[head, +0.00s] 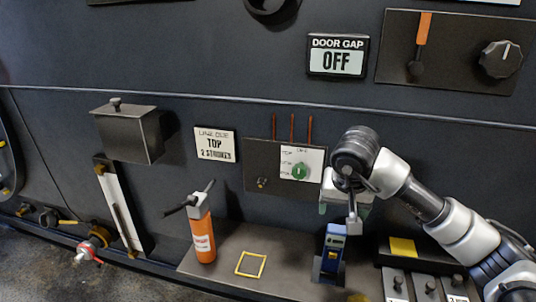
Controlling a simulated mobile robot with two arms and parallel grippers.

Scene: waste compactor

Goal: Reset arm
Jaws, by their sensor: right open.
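My right arm comes in from the right edge and bends down at a dark round joint. My right gripper (354,222) hangs below that joint, over the back of the shelf and just right of a blue handheld device (333,240). The gripper is open, with no object seen in it; its fingers are small and partly overlapped. The blue device stands upright in a dark holder on the shelf (215,262). I cannot tell whether the gripper touches it. My left gripper is not in view.
An orange canister (202,235) and a yellow square outline (251,264) are on the shelf. A lidded metal box (130,135) is on the left wall. Handled blocks (425,287) sit at lower right.

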